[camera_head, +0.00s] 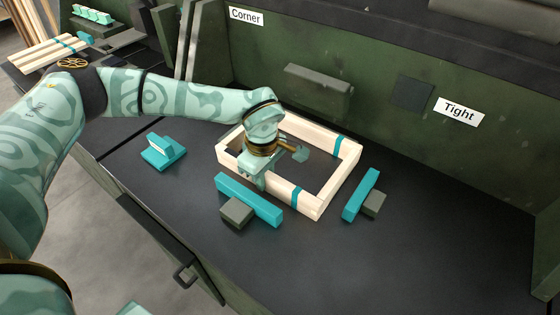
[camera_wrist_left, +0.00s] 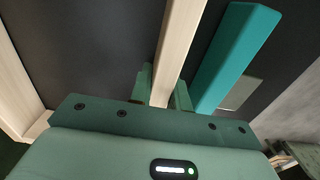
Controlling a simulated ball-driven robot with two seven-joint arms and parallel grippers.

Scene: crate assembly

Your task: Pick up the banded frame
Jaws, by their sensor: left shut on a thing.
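The banded frame (camera_head: 348,163) is a pale wooden rectangle with teal bands on its long sides, lying on the dark worktop in the head view. My left gripper (camera_head: 258,183) reaches down over its near side, toward the left corner. In the left wrist view, the fingers of my left gripper (camera_wrist_left: 163,90) are shut on the frame's near rail (camera_wrist_left: 179,50), one on each side. Whether the frame is clear of the worktop, I cannot tell. My right gripper is not in view.
A long teal bar (camera_head: 250,200) with a grey block (camera_head: 236,212) lies just in front of the frame. A shorter teal bar (camera_head: 360,194) with a grey block (camera_head: 374,204) stands at its right. A teal stepped piece (camera_head: 163,152) is at the left. The worktop's right part is clear.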

